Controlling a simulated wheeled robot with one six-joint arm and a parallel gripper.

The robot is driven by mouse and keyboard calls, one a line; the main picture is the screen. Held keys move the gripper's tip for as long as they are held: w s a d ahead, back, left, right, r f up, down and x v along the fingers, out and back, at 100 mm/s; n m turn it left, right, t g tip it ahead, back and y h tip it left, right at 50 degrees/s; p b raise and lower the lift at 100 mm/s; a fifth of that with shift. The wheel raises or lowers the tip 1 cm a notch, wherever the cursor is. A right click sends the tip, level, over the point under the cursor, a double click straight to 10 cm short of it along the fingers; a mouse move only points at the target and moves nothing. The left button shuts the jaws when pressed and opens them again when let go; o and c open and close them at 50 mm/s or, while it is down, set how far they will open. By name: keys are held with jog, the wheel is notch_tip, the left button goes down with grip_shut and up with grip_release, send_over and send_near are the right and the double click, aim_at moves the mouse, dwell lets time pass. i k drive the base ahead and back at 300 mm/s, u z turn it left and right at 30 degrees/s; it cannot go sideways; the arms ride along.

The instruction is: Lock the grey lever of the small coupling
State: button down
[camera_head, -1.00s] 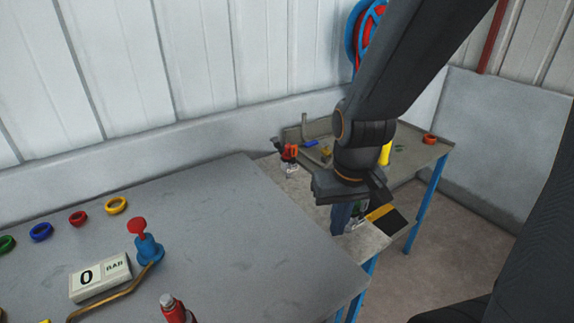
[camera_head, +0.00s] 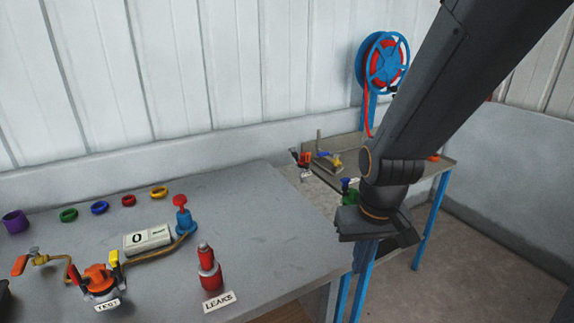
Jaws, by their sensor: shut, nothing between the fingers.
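My gripper (camera_head: 376,232) is dark and shut, empty, at the right of the view. It hangs by the right edge of the grey bench, in front of the back table. I cannot make out the grey lever for certain. A small blue-topped, green fitting (camera_head: 348,190) stands just left of my gripper, partly hidden by it. A small orange-red and dark fitting with a pale tag (camera_head: 302,159) stands farther left on the back table. A larger orange coupling (camera_head: 98,279) with red and yellow levers stands at the bench's front left, by a TEST label.
The grey bench (camera_head: 262,215) holds a red bottle-shaped part (camera_head: 209,268) by a LEAKS label, a gauge block (camera_head: 147,239) reading 0, a blue valve with red knob (camera_head: 183,218) and several coloured rings. A blue hose reel (camera_head: 385,62) is behind my arm. The bench's right side is clear.

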aim_at(294, 153)
jog(key=k, duration=0.35)
jog(key=u, duration=1.15)
jog(key=i, duration=0.65)
jog(key=z, duration=1.45)
jog(key=i, duration=0.5)
jog(key=z, duration=0.05)
